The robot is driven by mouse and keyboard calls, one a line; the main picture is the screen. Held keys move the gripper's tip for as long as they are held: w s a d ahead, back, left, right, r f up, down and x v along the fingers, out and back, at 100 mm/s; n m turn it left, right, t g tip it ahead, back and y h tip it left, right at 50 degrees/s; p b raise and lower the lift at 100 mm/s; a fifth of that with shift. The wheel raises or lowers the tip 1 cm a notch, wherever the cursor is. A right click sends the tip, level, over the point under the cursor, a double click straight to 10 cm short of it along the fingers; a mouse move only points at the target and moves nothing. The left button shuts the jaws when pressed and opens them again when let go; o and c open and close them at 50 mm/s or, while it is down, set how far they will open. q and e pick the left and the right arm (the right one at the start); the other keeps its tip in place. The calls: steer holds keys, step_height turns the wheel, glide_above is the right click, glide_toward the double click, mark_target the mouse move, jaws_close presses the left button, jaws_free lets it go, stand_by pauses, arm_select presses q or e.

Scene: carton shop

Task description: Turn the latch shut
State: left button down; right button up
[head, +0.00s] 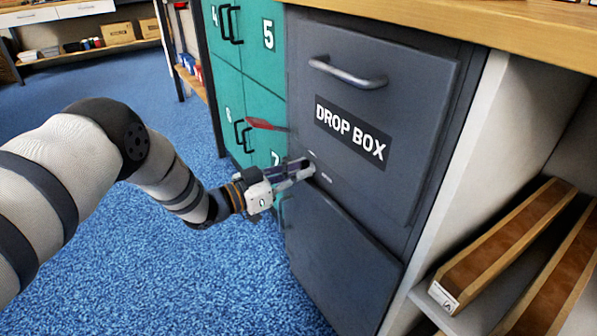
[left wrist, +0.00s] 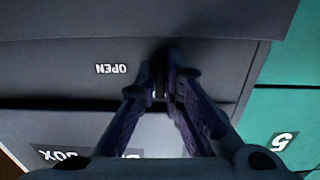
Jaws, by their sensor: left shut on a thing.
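The dark grey drop box (head: 430,105) stands in the middle of the head view, with a "DROP BOX" label and a pale bar handle (head: 347,75) on its upper front. My left gripper (head: 303,168) reaches in from the left to the lower left of that front, near the seam above the lower panel (head: 335,255). In the left wrist view my left gripper (left wrist: 166,72) has its fingers closed together on the latch, which they almost wholly hide; its angle cannot be told. An upside-down "OPEN" mark (left wrist: 111,69) is beside the fingertips. My right gripper is not in view.
Green numbered lockers (head: 262,75) with dark handles adjoin the box on the left. A red piece (head: 266,124) sticks out above my gripper. A wooden worktop (head: 500,30) overhangs the box. A white shelf with wooden strips (head: 505,245) is at right. Blue floor is clear.

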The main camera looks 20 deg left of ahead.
arm_select(q)
steer(key=c, duration=1.7)
jaws_free()
steer(key=v, duration=1.2)
